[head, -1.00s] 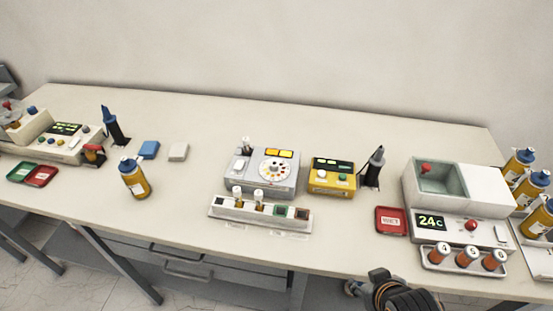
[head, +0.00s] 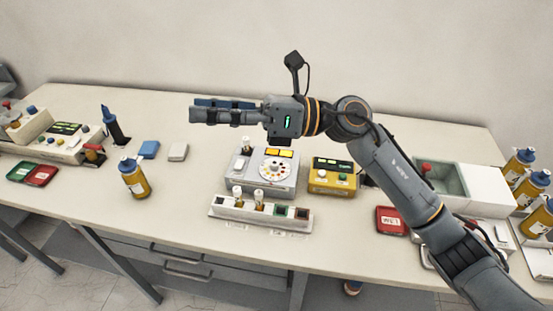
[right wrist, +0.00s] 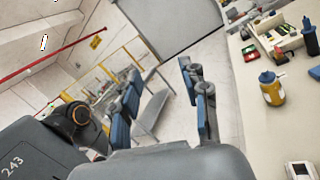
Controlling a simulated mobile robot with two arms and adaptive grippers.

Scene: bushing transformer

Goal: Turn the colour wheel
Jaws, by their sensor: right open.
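The colour wheel (head: 277,168) is a white disc with coloured dots on top of a grey comparator box (head: 251,185) in the middle of the table. My right gripper (head: 194,109) is raised above the table, to the left of and higher in the picture than the wheel, its fingers pointing left. In the right wrist view its two blue-padded fingers (right wrist: 159,85) stand apart with nothing between them. The wheel does not show in that view. My left gripper is not in view.
A white rack with vials (head: 225,212) stands in front of the box, and a yellow meter (head: 345,182) to its right. A yellow bottle (head: 135,180) stands on the left.

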